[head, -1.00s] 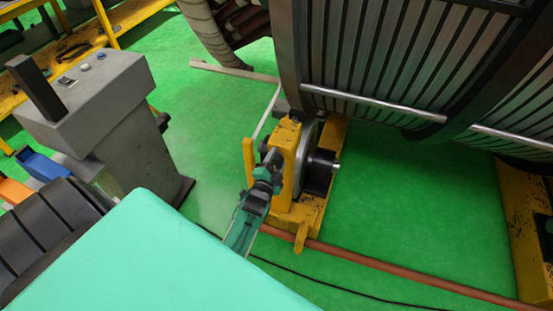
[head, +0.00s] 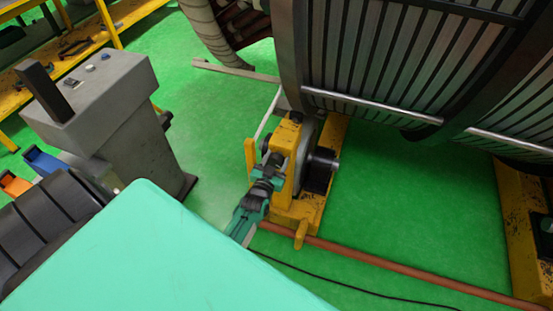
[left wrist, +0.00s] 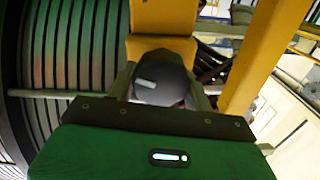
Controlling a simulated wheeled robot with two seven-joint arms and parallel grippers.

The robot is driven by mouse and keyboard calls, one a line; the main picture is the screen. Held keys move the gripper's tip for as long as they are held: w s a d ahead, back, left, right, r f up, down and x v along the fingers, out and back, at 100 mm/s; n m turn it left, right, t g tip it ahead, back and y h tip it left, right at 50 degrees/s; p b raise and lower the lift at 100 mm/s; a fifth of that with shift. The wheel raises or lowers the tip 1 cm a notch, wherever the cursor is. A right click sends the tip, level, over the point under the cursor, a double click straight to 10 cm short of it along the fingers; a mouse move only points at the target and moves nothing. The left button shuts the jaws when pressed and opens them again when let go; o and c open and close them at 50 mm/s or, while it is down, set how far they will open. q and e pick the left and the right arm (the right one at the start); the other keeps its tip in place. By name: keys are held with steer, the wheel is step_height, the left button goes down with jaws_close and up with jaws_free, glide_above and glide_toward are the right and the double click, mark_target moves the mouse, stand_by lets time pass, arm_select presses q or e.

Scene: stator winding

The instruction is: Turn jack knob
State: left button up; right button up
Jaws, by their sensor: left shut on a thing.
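The yellow jack (head: 313,200) stands on the green floor beside the large stator, with its upright post and dark roller. Its dark round knob (left wrist: 162,80) with a small light mark shows in the left wrist view, in front of a yellow part of the jack. My left gripper (head: 272,166) reaches the near left side of the jack and is shut on the knob. In the head view the gripper largely hides the knob. My right gripper is not in view.
The slatted stator (head: 390,60) fills the upper right, close to the jack. A grey console (head: 120,120) stands at the left. A reddish pipe (head: 380,265) and a black cable run along the floor. Another yellow stand (head: 522,225) is at the right. Green floor lies open between.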

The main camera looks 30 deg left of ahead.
arm_select(q)
steer(key=shift+n, duration=1)
steer(key=n, duration=0.3)
steer(key=shift+a+n, duration=0.15)
steer(key=shift+n, duration=0.15)
steer(key=n, duration=0.2)
steer(key=shift+f+n, duration=0.1)
steer(key=shift+n, duration=0.3)
steer(key=n, duration=0.2)
steer(key=shift+a+n, duration=0.1)
steer(key=shift+n, duration=0.2)
steer(key=n+b, duration=0.1)
steer(key=n, duration=0.2)
steer(key=shift+f+n, duration=0.15)
steer(key=shift+n, duration=0.25)
steer(key=n+b, duration=0.2)
steer(key=n, duration=0.4)
steer(key=shift+s+f+b, duration=0.1)
steer(key=shift+f+b, duration=0.05)
steer(key=shift+b, duration=0.15)
steer(key=shift+n, duration=0.7)
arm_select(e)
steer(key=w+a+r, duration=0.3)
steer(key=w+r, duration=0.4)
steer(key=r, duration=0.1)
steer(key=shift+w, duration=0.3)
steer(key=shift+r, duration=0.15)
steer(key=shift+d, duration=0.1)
